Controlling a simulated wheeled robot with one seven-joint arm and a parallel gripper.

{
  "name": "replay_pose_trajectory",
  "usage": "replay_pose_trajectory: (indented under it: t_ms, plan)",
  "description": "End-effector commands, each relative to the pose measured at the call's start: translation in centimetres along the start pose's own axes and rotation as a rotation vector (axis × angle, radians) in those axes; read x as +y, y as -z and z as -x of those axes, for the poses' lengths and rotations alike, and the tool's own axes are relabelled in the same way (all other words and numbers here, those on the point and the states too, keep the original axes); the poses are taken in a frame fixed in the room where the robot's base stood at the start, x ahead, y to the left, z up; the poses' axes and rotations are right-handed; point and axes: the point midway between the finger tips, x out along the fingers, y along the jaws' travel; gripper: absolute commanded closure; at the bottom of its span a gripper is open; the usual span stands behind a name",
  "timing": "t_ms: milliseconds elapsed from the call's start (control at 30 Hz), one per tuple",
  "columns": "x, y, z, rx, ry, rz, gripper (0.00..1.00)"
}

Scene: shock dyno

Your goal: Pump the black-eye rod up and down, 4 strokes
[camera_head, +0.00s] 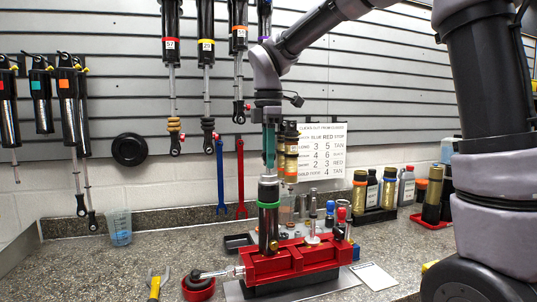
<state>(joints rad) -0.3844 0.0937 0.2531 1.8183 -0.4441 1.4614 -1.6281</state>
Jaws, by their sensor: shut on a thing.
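A dark shock body (268,225) with a green band stands upright, its lower end at the red vise (300,258). My gripper (269,150) points straight down just above the body's silver top. Its jaws are shut on the upper end of the rod, in line with the body. The rod's black eye is hidden between the jaws, and little of the rod shows below them.
A red dish (198,290) with a metal rod end across it and a yellow-handled wrench (156,284) lie left of the vise. Bottles (406,187) and small tools stand behind right. Shocks (205,50) hang on the wall. The left counter is mostly clear around a measuring cup (119,228).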

Motion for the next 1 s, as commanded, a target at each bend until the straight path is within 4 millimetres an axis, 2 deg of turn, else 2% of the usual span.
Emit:
replay_pose_trajectory:
  t_ms: [167, 200, 267, 300, 667, 767, 1000]
  plan:
    - [0.0, 0.0, 0.1, 0.000, -0.001, 0.000, 1.00]
    - [0.0, 0.0, 0.1, 0.000, -0.001, 0.000, 0.73]
    - [0.0, 0.0, 0.1, 0.000, -0.001, 0.000, 0.50]
    - [0.0, 0.0, 0.1, 0.000, -0.001, 0.000, 0.45]
    - [0.0, 0.0, 0.5, 0.001, -0.002, 0.001, 0.45]
    - [0.1, 0.0, 1.8, 0.002, -0.005, 0.001, 0.45]
    - [0.1, 0.0, 6.6, 0.002, -0.005, 0.000, 0.45]
